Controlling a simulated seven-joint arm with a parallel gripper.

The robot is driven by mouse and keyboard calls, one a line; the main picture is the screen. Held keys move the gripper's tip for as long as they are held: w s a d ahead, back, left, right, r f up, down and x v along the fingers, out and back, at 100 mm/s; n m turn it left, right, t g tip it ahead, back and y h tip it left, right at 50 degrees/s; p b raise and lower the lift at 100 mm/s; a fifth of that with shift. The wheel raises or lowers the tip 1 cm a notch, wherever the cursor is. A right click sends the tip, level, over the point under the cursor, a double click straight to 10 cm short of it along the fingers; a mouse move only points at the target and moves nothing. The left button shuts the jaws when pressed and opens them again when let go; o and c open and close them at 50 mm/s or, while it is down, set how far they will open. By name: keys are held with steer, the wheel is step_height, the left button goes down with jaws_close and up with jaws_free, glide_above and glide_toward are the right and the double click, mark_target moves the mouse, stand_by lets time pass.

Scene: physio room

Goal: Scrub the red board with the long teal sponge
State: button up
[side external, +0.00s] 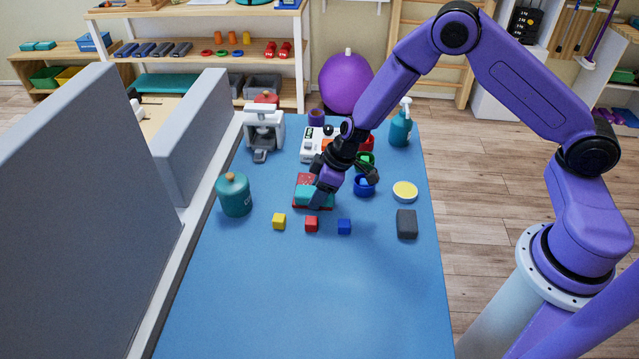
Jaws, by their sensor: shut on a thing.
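The red board (302,179) lies flat on the blue table top (300,290) near the middle. The teal sponge (306,193) is over the board and covers much of it. My gripper (320,196) points down at the sponge's right part and is shut on it. The sponge looks to be on or just above the board; I cannot tell if they touch. The fingers hide part of the sponge and the board's right side.
Yellow (279,221), red (311,224) and blue (344,227) cubes lie just in front of the board. A teal canister (234,194) stands left. A blue bowl (364,186), a yellow-topped dish (405,191) and a dark grey block (407,224) are right. The table's front is clear.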

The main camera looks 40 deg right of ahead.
steer(key=shift+s+a, duration=0.5)
steer(key=shift+w+d+f, duration=0.15)
steer(key=shift+w+d, duration=0.75)
steer(key=shift+d, duration=0.05)
steer(key=shift+w+d, duration=2.15)
steer(key=shift+w, duration=0.05)
steer(key=shift+w+d, duration=0.5)
steer(key=shift+d, duration=0.05)
steer(key=shift+w+d, duration=0.25)
step_height(320, 180, up, 8)
